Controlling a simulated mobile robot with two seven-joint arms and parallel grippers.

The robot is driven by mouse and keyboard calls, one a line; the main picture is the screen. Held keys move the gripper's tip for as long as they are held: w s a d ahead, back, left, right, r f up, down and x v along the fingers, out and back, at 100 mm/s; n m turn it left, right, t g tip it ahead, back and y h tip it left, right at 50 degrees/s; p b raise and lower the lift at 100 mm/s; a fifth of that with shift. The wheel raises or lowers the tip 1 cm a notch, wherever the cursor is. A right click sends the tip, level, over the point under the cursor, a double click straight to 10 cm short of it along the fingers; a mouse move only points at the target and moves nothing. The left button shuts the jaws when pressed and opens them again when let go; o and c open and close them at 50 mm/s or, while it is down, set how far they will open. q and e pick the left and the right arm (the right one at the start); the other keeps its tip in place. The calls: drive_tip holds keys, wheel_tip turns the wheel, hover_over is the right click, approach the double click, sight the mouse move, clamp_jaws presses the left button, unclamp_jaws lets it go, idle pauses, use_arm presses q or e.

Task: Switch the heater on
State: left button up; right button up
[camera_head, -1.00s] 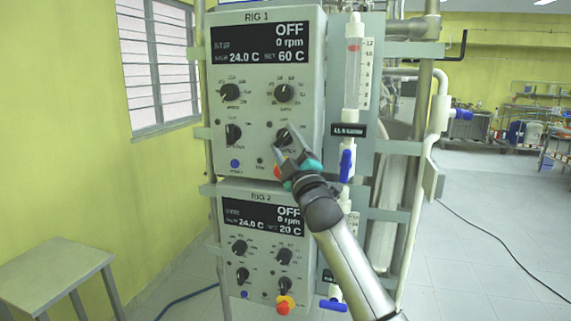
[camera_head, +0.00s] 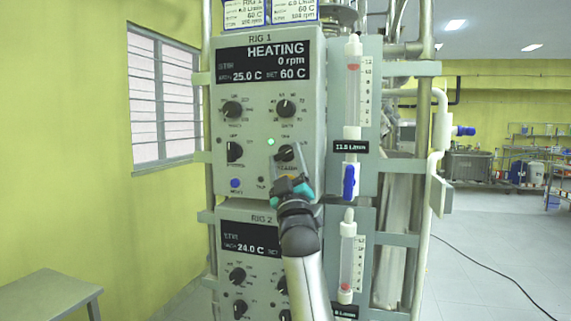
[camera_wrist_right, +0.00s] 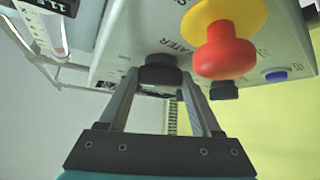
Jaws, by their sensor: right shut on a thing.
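The Rig 1 panel (camera_head: 218,125) is a pale control box whose display (camera_head: 262,63) reads HEATING, 0 rpm, 25.0 C and SET 60 C. A green lamp (camera_head: 271,142) is lit left of the lower right knob. My right gripper (camera_head: 287,166) reaches up to this black heater knob (camera_head: 285,153). In the right wrist view its two fingers (camera_wrist_right: 160,85) are shut on the black knob (camera_wrist_right: 160,72), by partly visible lettering "EATER". A red stop button on a yellow base (camera_wrist_right: 226,50) is beside it; the gripper hides it in the head view. My left gripper is out of view.
Rig 2's panel (camera_head: 228,215) sits below, partly behind my right arm. A flow tube (camera_head: 353,90) with a blue valve handle (camera_head: 349,182) stands just right of Rig 1. A grey table (camera_head: 45,297) is at lower left. Open floor lies at right.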

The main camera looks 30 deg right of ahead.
drive_tip(key=o, duration=1.4)
drive_tip(key=v, duration=1.5)
drive_tip(key=shift+s+f+b, duration=0.1)
drive_tip(key=shift+b, duration=0.3)
